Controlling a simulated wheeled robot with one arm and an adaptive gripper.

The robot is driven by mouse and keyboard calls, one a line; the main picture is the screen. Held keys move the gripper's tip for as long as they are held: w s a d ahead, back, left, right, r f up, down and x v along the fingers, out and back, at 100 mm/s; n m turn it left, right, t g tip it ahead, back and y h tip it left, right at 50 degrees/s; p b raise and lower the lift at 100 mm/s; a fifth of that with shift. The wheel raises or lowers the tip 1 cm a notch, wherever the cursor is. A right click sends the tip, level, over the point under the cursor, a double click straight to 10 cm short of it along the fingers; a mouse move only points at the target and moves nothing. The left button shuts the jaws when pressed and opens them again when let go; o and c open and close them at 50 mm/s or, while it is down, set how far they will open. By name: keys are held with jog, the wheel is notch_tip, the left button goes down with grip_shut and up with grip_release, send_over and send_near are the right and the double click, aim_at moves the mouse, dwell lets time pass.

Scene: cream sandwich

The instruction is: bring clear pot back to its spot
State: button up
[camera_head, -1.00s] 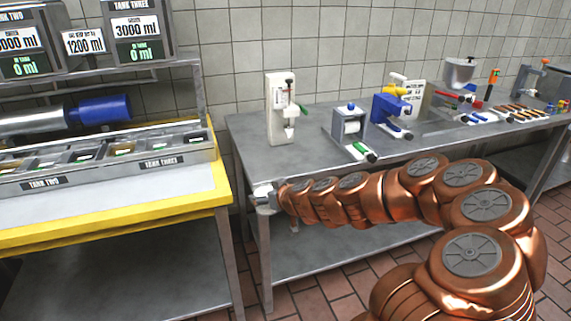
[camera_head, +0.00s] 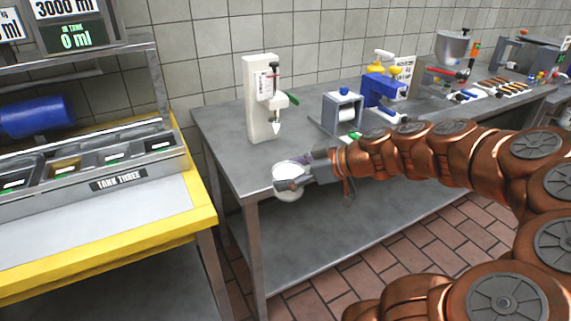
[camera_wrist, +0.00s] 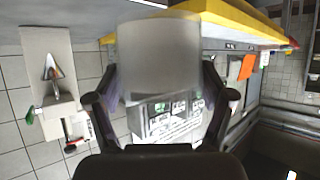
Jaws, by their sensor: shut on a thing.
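The clear pot (camera_head: 288,169) is a small round cup that looks whitish. My gripper (camera_head: 291,184) is shut on it and holds it upright at the front left edge of the grey bench (camera_head: 215,148). How far above or in front of the edge it hangs is hard to tell. In the wrist view the pot (camera_wrist: 160,55) looks frosted and sits between the two dark fingers of my gripper (camera_wrist: 160,98). The picture there appears upside down. I cannot make out the pot's own spot.
A white dispenser (camera_head: 258,98) with a pointed nozzle stands behind the pot. A small grey machine (camera_head: 343,112) and a blue and yellow one (camera_head: 384,88) stand to its right. A yellow-edged counter (camera_head: 195,202) with tanks is at the left, across a narrow gap.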

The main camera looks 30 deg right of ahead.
jog(key=w+d+p, duration=0.1)
jog(key=w+d, duration=0.2)
jog(key=w, duration=0.1)
jog(key=w+d+f+p, duration=0.1)
jog(key=w+d, duration=0.2)
jog(key=w, duration=0.1)
jog(key=w+d+p, duration=0.1)
jog(key=w+d, duration=0.2)
jog(key=w, duration=0.1)
jog(key=shift+w+d+f+p, duration=0.2)
jog(key=shift+w+p, duration=0.15)
jog(key=shift+f+p, duration=0.5)
jog(key=shift+f, duration=1.25)
jog(key=shift+f+b, duration=0.15)
jog(key=shift+b, duration=0.2)
jog(key=o, duration=1.2)
jog(key=shift+o, duration=0.2)
jog(key=shift+p, duration=0.3)
jog(key=b+v, duration=0.2)
jog(key=v, duration=1)
